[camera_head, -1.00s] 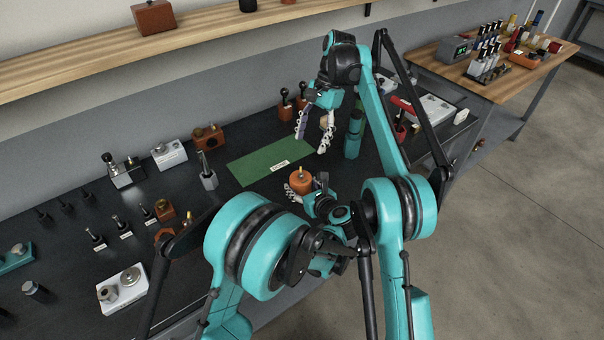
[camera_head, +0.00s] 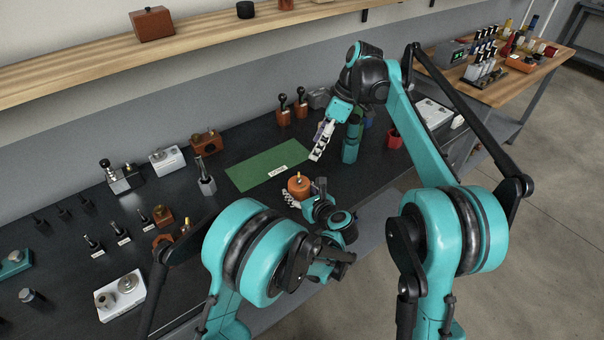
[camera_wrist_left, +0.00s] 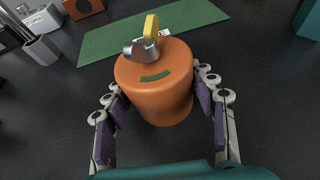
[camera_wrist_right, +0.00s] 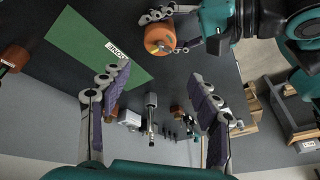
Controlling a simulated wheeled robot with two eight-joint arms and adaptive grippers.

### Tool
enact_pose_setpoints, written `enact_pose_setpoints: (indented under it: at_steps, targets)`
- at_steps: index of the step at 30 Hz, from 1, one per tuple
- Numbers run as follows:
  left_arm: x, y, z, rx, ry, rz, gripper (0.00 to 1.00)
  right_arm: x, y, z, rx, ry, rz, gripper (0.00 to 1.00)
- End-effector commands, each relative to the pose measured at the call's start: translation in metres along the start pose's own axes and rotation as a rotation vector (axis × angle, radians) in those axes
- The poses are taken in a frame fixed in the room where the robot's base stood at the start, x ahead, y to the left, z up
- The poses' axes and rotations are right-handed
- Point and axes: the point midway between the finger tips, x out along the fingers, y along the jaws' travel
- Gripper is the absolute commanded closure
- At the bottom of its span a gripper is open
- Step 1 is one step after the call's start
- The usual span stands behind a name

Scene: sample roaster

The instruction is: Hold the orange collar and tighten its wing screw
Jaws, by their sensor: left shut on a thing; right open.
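The orange collar (camera_head: 298,187) stands upright on the dark bench, just in front of the green mat. In the left wrist view the collar (camera_wrist_left: 155,88) has a grey screw with a yellow wing (camera_wrist_left: 151,27) on top and a green mark near its top edge. My left gripper (camera_wrist_left: 158,85) has a finger on either side of the collar and is shut on it. My right gripper (camera_head: 320,145) is open and empty above the mat's right end. In the right wrist view the collar (camera_wrist_right: 160,35) and its wing screw lie beyond the fingers, apart from them.
The green mat (camera_head: 262,167) with a white label lies behind the collar. A teal cylinder (camera_head: 351,148) stands close to my right gripper, and a red cup (camera_head: 394,139) is farther right. Metal fixtures (camera_head: 122,176) and several small tools occupy the bench's left.

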Motion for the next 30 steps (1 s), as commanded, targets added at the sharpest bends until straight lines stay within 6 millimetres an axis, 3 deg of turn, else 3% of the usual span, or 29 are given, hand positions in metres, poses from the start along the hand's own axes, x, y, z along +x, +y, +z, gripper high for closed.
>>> enact_pose_setpoints:
  at_steps: [4, 10, 24, 30]
  targets:
    - [0.000, 0.000, -0.001, 0.000, 0.001, 0.001, 0.83, -0.001, -0.003, 0.002, -0.161, 0.011, 0.015, 0.38]
    - [0.000, 0.000, -0.001, 0.000, 0.002, 0.001, 0.83, 0.008, -0.004, 0.002, -0.230, 0.013, 0.021, 0.38]
    - [0.000, 0.000, -0.001, 0.000, 0.001, 0.001, 0.83, 0.096, -0.002, 0.001, -0.229, 0.013, 0.021, 0.38]
    - [0.000, 0.000, -0.001, 0.000, 0.002, 0.001, 0.83, 0.116, -0.001, 0.001, -0.227, 0.013, 0.021, 0.38]
